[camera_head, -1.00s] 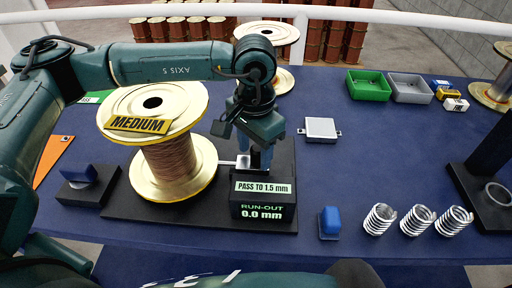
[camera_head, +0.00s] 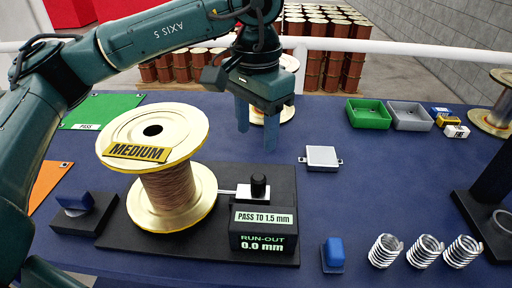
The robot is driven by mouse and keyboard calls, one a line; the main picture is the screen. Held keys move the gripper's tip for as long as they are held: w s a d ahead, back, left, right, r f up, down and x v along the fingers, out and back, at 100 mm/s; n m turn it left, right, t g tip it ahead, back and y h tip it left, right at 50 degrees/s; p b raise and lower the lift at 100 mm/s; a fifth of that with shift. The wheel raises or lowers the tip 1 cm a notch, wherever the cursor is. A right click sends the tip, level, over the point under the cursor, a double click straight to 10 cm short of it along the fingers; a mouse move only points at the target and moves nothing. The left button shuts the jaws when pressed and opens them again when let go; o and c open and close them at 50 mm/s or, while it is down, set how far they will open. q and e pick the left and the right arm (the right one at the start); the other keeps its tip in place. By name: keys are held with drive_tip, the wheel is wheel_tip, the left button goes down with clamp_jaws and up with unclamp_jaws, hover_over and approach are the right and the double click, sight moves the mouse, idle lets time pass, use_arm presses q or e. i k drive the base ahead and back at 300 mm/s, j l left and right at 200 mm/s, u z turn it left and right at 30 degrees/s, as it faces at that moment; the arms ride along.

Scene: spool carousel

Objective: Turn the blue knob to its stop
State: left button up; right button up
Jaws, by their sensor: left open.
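A blue knob-like block (camera_head: 75,203) sits on a black base (camera_head: 98,222) at the left of the table. Another small blue piece (camera_head: 334,250) stands at the front, right of the gauge box; I cannot tell from shape alone which is the task's knob. My left gripper (camera_head: 256,124) is open and empty, fingers pointing down, above the table behind the gauge. It is well apart from both blue pieces. My right gripper is not in view.
A large spool marked MEDIUM (camera_head: 168,190) stands on a black plate (camera_head: 120,215). Beside it are a black-topped gauge post (camera_head: 259,188) and a display box (camera_head: 264,228) reading 0.0 mm. Several springs (camera_head: 424,250) stand front right. Green and grey trays (camera_head: 368,115) lie at the back.

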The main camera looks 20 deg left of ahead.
sight(78, 204)
drive_tip(key=k, duration=1)
